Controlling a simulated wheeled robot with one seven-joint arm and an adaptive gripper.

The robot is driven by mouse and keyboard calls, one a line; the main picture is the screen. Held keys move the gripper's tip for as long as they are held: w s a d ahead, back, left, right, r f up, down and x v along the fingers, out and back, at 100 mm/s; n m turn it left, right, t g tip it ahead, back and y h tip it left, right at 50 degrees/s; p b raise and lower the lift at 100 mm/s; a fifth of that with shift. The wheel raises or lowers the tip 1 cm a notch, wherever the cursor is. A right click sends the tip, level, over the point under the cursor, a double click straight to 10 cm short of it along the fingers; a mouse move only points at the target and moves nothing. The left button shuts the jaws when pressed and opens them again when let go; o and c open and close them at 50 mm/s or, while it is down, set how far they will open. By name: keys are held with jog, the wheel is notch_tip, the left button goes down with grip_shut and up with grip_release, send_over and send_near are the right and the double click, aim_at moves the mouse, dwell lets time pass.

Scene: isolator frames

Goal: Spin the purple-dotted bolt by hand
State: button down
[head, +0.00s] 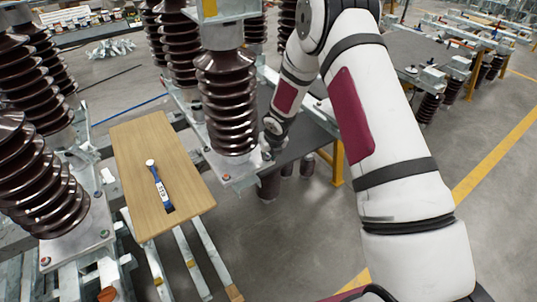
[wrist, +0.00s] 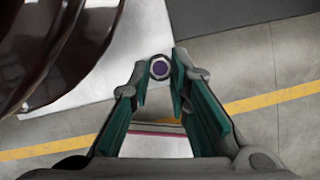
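The purple-dotted bolt (wrist: 159,68) shows in the wrist view as a hex head with a dark purple centre, at the edge of a pale metal plate (wrist: 90,85). My gripper (wrist: 161,64) has its two teal-padded fingers on either side of the bolt head, with a narrow gap visible at the right finger. It looks open; whether the left pad touches the head cannot be told. In the head view my gripper (head: 266,151) is small and partly hidden beside the base of a brown ribbed insulator (head: 228,105). The purple-dotted bolt cannot be made out there.
A wooden board (head: 140,150) at left carries a blue-handled wrench (head: 160,188). More brown insulators (head: 40,185) stand on metal frames around it. In the wrist view, an insulator's ribs (wrist: 60,50) are close at upper left. Grey floor (head: 300,240) lies open below the arm.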

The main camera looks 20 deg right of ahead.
jog(key=shift+a+m+h, duration=0.2)
jog(key=shift+m+h, duration=0.1)
jog(key=shift+m, duration=0.3)
jog(key=shift+m+h, duration=0.3)
jog(key=shift+m, duration=0.6)
jog(key=c, duration=1.5)
grip_release()
jog(key=v, duration=1.2)
jog(key=shift+w, duration=0.1)
